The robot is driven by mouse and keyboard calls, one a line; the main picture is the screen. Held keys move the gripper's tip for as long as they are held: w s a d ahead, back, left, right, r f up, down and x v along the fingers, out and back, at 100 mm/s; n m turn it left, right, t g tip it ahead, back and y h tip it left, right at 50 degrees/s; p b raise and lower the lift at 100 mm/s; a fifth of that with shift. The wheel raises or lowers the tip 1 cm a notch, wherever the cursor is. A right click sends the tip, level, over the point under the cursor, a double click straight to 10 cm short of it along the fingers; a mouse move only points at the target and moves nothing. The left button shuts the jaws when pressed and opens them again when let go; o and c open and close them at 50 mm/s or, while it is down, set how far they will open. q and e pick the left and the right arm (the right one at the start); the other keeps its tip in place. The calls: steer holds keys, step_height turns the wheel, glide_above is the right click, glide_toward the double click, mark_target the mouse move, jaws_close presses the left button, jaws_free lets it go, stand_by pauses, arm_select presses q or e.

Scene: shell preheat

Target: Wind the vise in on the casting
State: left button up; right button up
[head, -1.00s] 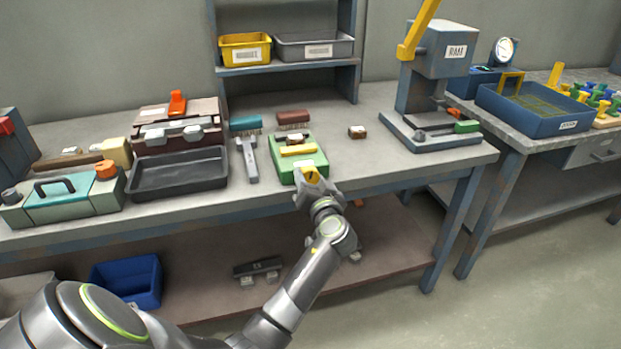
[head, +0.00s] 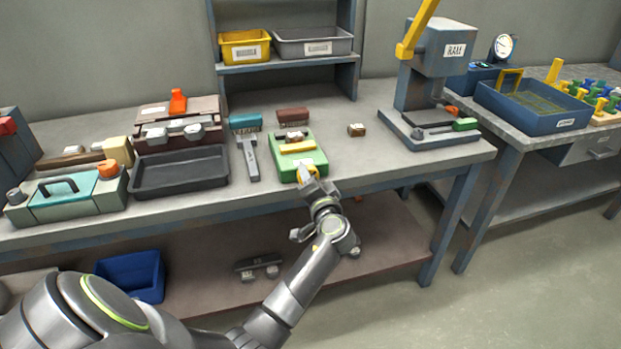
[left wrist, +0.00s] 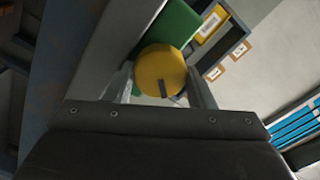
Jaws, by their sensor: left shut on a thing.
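The green vise (head: 298,157) stands near the front edge of the workbench, with a yellow bar across its top. A small metallic casting (head: 292,136) shows at the vise's far side, partly hidden by the bar. My left gripper (head: 306,178) is at the vise's near end, shut on its yellow round knob. In the left wrist view the yellow knob (left wrist: 160,70) sits between the two fingers, with a dark mark on its face and the green vise body (left wrist: 172,32) behind it. My right gripper is in neither view.
A wire brush (head: 248,150) and a black tray (head: 180,172) lie left of the vise. Brushes (head: 292,116) lie behind it. The bench between vise and press is mostly clear.

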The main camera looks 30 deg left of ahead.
arm_select(q)
steer(key=shift+r, duration=0.1)
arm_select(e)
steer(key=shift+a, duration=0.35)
arm_select(q)
steer(key=o, duration=1)
steer(key=shift+s, duration=0.1)
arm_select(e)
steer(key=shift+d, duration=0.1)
